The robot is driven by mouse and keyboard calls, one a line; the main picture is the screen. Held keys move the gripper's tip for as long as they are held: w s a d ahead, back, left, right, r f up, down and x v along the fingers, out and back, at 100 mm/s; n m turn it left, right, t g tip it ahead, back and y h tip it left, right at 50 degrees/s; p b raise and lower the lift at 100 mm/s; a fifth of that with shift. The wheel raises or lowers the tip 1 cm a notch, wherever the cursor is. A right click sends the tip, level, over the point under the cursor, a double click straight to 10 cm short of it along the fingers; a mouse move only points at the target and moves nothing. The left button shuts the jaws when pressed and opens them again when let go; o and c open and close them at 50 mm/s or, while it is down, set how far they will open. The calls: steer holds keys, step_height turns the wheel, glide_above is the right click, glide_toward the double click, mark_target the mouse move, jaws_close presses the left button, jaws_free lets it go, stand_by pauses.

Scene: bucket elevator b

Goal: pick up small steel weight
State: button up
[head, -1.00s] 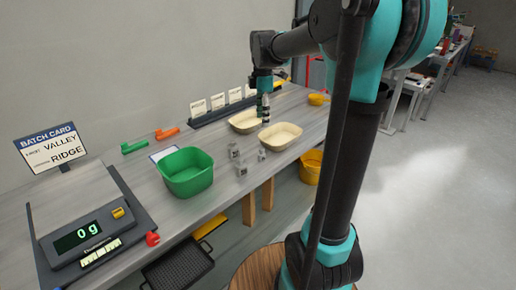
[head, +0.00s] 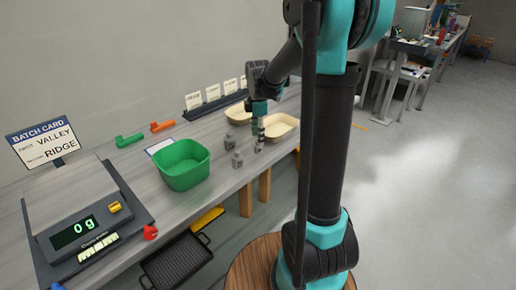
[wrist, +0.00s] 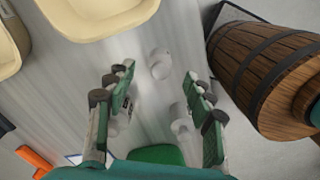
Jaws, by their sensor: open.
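Several small grey steel weights stand on the bench between the green bin and the cream bowls. In the head view, one weight (head: 230,142) is behind a second weight (head: 237,159). A third (head: 259,147) stands just below my gripper (head: 258,128). My gripper points down and is open and empty. In the wrist view, one weight (wrist: 160,64) shows near the gap between the fingertips of my gripper (wrist: 158,78). Another weight (wrist: 182,127) is beside the right finger, and one is partly hidden behind the left finger. I cannot tell which is smallest.
The green bin (head: 182,166) stands left of the weights. Two cream bowls (head: 281,127) stand to the right, close to my gripper. A scale (head: 88,226) reading 0 g is at the bench's left end. A wooden barrel (wrist: 262,70) stands off the bench's front edge.

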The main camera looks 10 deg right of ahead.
steer(key=shift+f, duration=2.35)
steer(key=shift+c, duration=0.5)
jaws_close()
